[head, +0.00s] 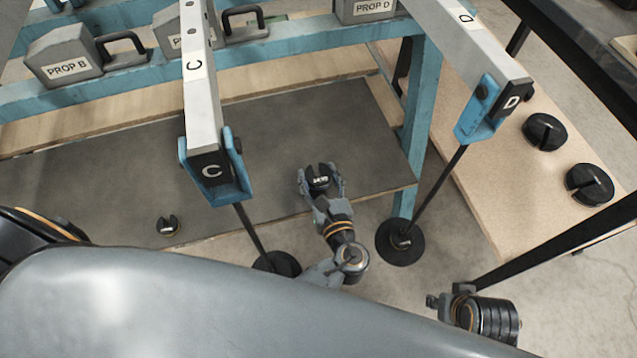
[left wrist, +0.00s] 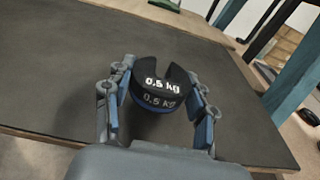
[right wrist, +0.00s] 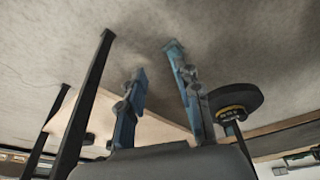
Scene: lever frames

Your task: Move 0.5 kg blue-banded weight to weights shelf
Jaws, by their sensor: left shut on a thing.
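The 0.5 kg weight (head: 319,177) is a black slotted disc with white lettering. In the left wrist view the weight (left wrist: 163,85) shows a blue band low on its side. My left gripper (head: 320,184) is shut on it, one finger on each side, over the front part of the dark mat. I cannot tell whether the weight touches the mat. My right gripper (head: 436,302) is low at the right; in the right wrist view its fingers (right wrist: 157,62) are apart with nothing between them. A wooden shelf (head: 480,150) at the right holds two black slotted weights (head: 545,131) (head: 588,183).
The dark mat (head: 300,125) has a small slotted weight (head: 168,225) at its front left. Beams C (head: 197,90) and D (head: 470,55) reach forward with hanging rods and discs (head: 276,263) (head: 400,242) on both sides of my left gripper. A blue post (head: 421,100) stands between mat and shelf.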

